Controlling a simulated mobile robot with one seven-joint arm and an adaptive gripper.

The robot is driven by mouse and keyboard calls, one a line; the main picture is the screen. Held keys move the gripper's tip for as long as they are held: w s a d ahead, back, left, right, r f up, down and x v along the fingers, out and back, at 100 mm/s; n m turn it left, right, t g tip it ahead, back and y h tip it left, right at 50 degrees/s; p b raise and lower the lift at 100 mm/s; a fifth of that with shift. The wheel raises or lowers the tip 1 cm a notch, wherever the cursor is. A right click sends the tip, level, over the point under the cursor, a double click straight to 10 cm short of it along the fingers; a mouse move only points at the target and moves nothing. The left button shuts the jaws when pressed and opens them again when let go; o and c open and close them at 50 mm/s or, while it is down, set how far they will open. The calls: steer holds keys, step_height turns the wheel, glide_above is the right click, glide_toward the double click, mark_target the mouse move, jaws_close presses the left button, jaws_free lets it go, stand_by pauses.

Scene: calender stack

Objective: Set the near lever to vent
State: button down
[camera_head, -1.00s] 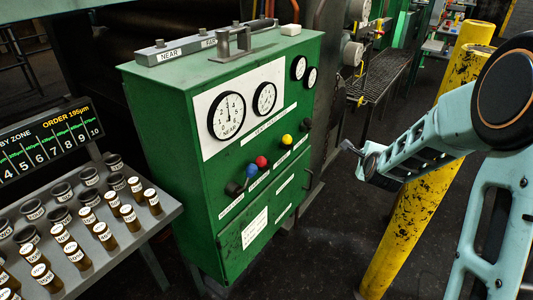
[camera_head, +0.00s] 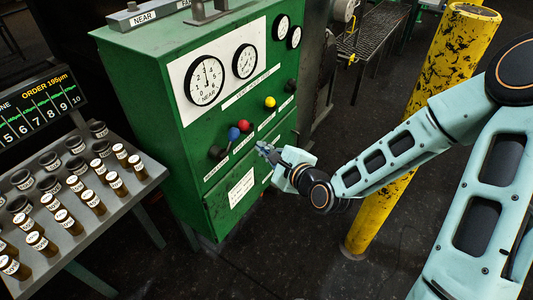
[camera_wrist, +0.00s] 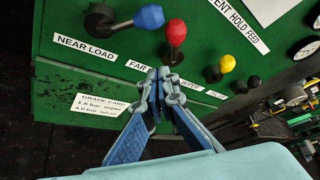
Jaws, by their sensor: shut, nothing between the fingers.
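The near lever has a blue knob (camera_head: 233,133) on a dark arm and hub. In the wrist view its blue knob (camera_wrist: 149,17) lies to the right of the hub, above the label NEAR LOAD (camera_wrist: 84,47). A red-knobbed lever (camera_wrist: 176,32) stands beside it, above a label beginning FAR. A strip reading "ENT HOLD FEED" (camera_wrist: 238,22), its start cut off, is at the upper right. My gripper (camera_wrist: 158,78) is shut and empty, its fingertips below the red lever and apart from the blue knob. In the head view my gripper (camera_head: 262,148) is in front of the panel, lower right of the knobs.
A yellow-knobbed lever (camera_head: 270,102) and a black one (camera_head: 291,86) follow to the right on the green cabinet (camera_head: 150,110). Gauges (camera_head: 205,81) are above. A bottle rack (camera_head: 115,208) stands left. A yellow post (camera_head: 425,130) stands behind my arm.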

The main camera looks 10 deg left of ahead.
mark_target(230, 142)
steer(key=w+a+p, duration=0.1)
steer(key=a, duration=0.4)
steer(key=shift+w+a+r, duration=0.3)
steer(key=shift+w+a, duration=0.1)
stand_by(0.4)
steer(key=shift+r+n+b, duration=0.1)
steer(key=shift+n+b, duration=0.2)
steer(key=shift+b, duration=0.15)
